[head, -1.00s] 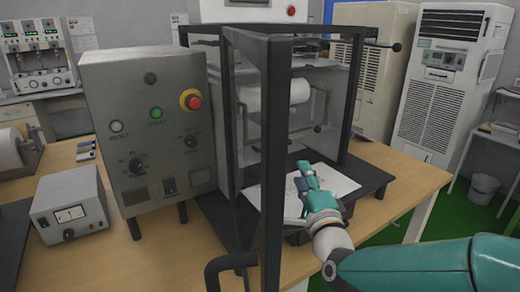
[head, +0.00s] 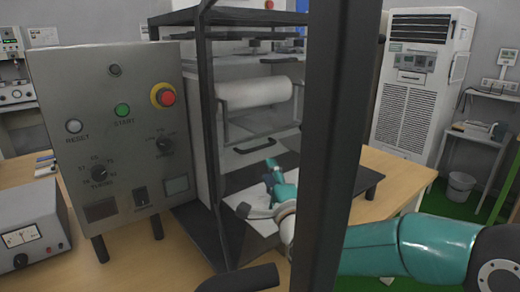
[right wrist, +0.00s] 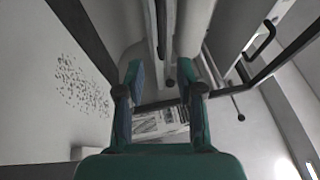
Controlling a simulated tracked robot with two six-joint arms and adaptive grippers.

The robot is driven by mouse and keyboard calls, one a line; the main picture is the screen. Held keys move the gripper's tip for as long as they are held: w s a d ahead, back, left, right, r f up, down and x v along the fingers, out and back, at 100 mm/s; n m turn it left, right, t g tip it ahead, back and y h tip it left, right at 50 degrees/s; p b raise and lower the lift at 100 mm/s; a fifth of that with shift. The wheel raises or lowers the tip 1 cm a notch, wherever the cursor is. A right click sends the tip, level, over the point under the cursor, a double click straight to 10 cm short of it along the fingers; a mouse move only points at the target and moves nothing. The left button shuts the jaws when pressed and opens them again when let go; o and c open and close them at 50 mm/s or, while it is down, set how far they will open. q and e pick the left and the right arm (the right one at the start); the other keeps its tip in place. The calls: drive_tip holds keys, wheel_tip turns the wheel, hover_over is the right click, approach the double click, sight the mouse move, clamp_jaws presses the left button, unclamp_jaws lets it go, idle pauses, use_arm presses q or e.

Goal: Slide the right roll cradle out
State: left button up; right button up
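A white roll (head: 255,93) lies across the inside of the dark-framed machine (head: 203,120), held by thin side arms. A black bar handle (head: 253,146) is below it; I cannot tell for sure whether it belongs to the right cradle. My right gripper (head: 268,172) is inside the frame, low, over a white sheet (head: 240,197) and apart from the handle. In the right wrist view the right gripper (right wrist: 160,78) is open and empty, with the white roll (right wrist: 192,28) and a black handle (right wrist: 266,38) beyond it. My left gripper is out of view.
A thick dark upright (head: 335,120) stands close in front, with my right arm passing behind it. A control box (head: 115,140) with a red stop button stands left, beside a small meter box (head: 25,232). A white cabinet (head: 415,90) stands behind right.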

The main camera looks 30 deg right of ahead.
drive_tip(key=p+x, duration=0.1)
drive_tip(key=x, duration=0.9)
drive_tip(key=shift+w+p, duration=0.2)
drive_tip(key=shift+p, duration=0.2)
clamp_jaws()
